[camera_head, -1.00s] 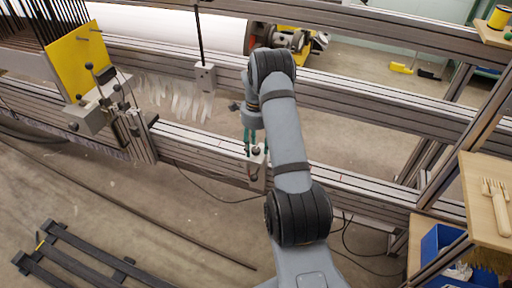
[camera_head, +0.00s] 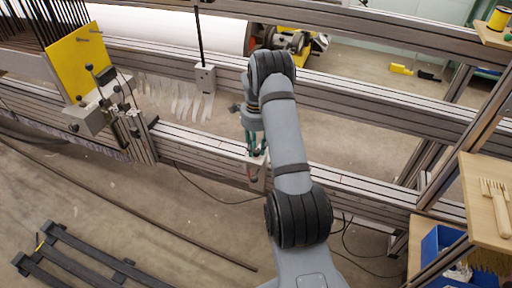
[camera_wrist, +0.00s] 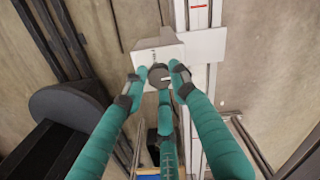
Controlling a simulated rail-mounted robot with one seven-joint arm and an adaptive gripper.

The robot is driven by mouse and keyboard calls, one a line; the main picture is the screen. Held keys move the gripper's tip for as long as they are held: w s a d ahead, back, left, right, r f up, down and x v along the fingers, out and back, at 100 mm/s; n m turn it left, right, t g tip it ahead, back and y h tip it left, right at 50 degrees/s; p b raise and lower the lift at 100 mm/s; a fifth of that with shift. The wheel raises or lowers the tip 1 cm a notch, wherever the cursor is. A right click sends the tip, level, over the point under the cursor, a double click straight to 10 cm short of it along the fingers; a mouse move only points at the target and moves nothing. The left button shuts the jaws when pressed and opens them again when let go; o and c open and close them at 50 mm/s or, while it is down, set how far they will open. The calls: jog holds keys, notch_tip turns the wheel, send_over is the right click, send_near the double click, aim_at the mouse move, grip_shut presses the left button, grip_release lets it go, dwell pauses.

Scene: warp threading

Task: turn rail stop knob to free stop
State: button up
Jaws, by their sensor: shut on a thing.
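The rail stop is a pale block (camera_wrist: 190,46) on the light metal rail. A dark round knob (camera_wrist: 160,76) sits on its near side in the wrist view. My gripper (camera_wrist: 158,82) has teal fingers closed around the knob, with dark fingertips at its sides. In the head view my gripper (camera_head: 256,148) is at the lower rail (camera_head: 205,145), and the stop (camera_head: 256,172) shows just below the fingers. The knob is hidden there by the fingers, and I cannot read its turned angle.
A yellow plate (camera_head: 80,62) and a clamp assembly stand on the frame at left. A wooden shelf (camera_head: 480,205) with a fork-like comb and a blue bin (camera_head: 440,243) are at right.

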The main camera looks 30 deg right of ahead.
jog(key=shift+n, duration=0.4)
grip_shut()
jog(key=n, duration=0.3)
jog(key=shift+d+n, duration=0.1)
jog(key=shift+n, duration=0.2)
jog(key=n+p, duration=0.1)
jog(key=n, duration=0.3)
jog(key=shift+w+r+n, duration=0.1)
jog(key=shift+n, duration=0.2)
jog(key=n+p, duration=0.1)
jog(key=n, duration=0.3)
jog(key=shift+n, duration=0.3)
jog(key=shift+n+p, duration=0.35)
jog(key=shift+n, duration=1.85)
jog(key=shift+w, duration=0.1)
jog(key=o, duration=1)
grip_release()
jog(key=shift+o, duration=0.4)
